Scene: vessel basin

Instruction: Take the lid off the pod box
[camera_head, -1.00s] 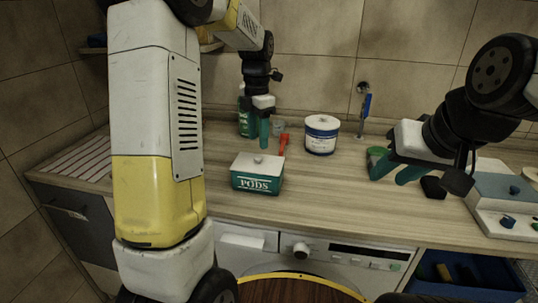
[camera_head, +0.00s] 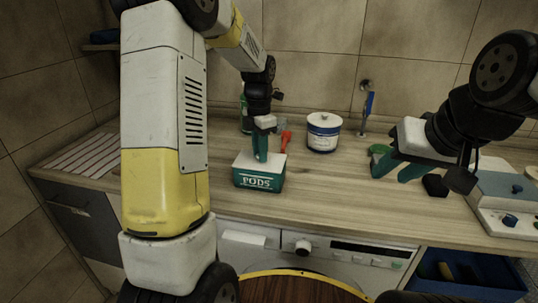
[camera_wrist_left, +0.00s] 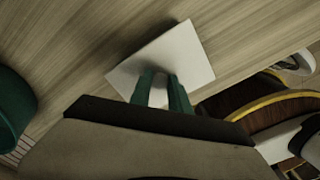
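The pod box (camera_head: 258,180) is a teal box marked PODS, on the counter left of the middle. Its white lid (camera_head: 243,159) sits on top of it. The lid (camera_wrist_left: 190,55) also shows from above in the left wrist view. My left gripper (camera_head: 261,155) points down at the middle of the lid. In the left wrist view its two teal fingers (camera_wrist_left: 161,85) stand a small gap apart, with something white, seemingly the lid's knob, between them. I cannot tell whether they press on it. My right gripper (camera_head: 395,168) is open and empty, above the counter to the right.
A white and blue tub (camera_head: 323,133) stands behind the box to the right. A red item (camera_head: 285,140) and a green bottle (camera_head: 245,115) are behind the box. A black block (camera_head: 434,185) and a grey-blue unit (camera_head: 500,190) are at right. The counter (camera_head: 330,195) right of the box is clear.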

